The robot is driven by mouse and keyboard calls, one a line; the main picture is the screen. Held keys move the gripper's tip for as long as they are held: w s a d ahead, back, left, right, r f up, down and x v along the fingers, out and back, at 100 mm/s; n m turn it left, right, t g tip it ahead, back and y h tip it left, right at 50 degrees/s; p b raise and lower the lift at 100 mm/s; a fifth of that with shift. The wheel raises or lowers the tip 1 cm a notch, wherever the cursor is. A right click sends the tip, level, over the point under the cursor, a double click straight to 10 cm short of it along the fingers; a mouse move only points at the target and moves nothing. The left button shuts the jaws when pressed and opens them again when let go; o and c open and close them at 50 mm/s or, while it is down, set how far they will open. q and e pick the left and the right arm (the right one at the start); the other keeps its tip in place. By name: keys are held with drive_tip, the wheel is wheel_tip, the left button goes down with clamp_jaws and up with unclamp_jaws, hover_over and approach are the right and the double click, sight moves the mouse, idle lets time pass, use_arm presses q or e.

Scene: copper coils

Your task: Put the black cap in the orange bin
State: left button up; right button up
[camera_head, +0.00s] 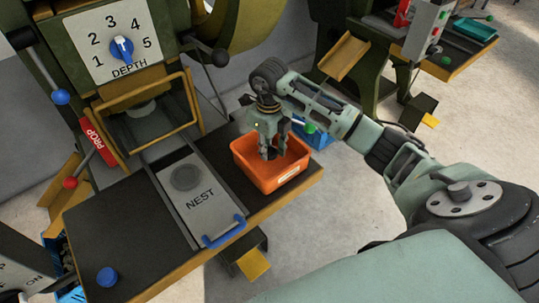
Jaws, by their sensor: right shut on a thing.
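The orange bin (245,166) stands on the right part of the dark bench, with a pale label on its front wall. My right gripper (270,152) points down over the bin, its fingertips inside the rim. It is shut on a small dark thing, which looks like the black cap; the fingers and shadow hide most of it. I cannot tell whether it touches the bin floor. My left gripper is not in view.
A grey NEST slide (200,200) with a dark round recess and blue handle lies left of the bin. A blue cap (106,277) sits at the bench's front left. A press with a DEPTH dial (121,49) stands behind. A blue bin (318,138) is partly hidden behind my arm.

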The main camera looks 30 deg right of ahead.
sight(269, 152)
drive_tip(key=shift+f, duration=1.85)
drive_tip(key=shift+f, duration=0.1)
drive_tip(key=o, duration=1.1)
wheel_tip(269, 152, up, 12)
drive_tip(key=shift+r+b, duration=0.15)
drive_tip(key=shift+b, duration=0.2)
